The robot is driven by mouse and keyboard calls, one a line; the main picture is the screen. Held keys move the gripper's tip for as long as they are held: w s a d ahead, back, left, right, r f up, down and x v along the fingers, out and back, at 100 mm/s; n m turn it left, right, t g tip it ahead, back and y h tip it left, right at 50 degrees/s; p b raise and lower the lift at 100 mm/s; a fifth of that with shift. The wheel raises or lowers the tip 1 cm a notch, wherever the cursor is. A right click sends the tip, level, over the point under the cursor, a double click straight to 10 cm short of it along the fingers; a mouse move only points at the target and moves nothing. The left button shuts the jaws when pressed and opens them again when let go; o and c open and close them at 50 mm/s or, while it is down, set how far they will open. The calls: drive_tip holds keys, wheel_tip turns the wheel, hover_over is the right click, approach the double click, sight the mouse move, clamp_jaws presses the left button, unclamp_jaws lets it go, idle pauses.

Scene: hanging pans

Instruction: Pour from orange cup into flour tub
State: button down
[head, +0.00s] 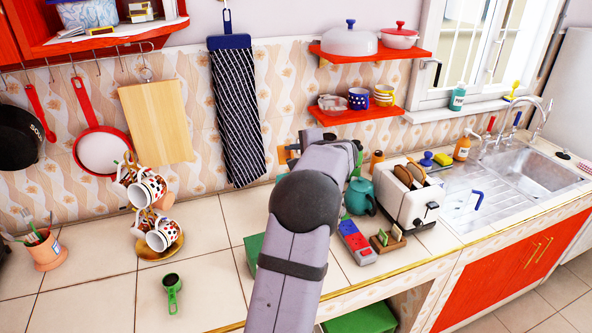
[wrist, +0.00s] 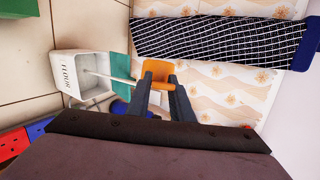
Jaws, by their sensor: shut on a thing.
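The orange cup (wrist: 158,71) is held between the two fingers of my gripper (wrist: 160,86), tipped in the wrist view. In the head view a small part of the orange cup (head: 282,155) shows beside my gripper (head: 292,152), above the counter near the wall. The white flour tub (wrist: 68,62), with FLOUR lettered on it, stands on the counter left of the cup in the wrist view. A thin pale streak (wrist: 112,78), which looks like a stream, runs from the cup to the tub's open mouth. My arm hides the tub in the head view.
A teal kettle (head: 361,196), a toaster (head: 405,195) and a red-blue block (head: 355,242) are to the right. A mug tree (head: 155,225) and a green scoop (head: 172,290) are to the left. A striped towel (head: 237,115) hangs behind. The left counter is mostly clear.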

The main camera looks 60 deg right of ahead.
drive_tip(key=shift+s+d, duration=0.15)
drive_tip(key=shift+s+d+m+t+b, duration=0.25)
drive_tip(key=shift+s+m+t+b, duration=0.1)
drive_tip(key=shift+m+t+b, duration=0.2)
drive_tip(key=shift+s, duration=0.15)
drive_tip(key=shift+s+d+f+m+t+y+b, duration=0.15)
drive_tip(key=shift+s+d+m+t+y+b, duration=0.3)
drive_tip(key=shift+m+t+b, duration=0.35)
drive_tip(key=shift+s+h, duration=0.1)
drive_tip(key=shift+h, duration=0.15)
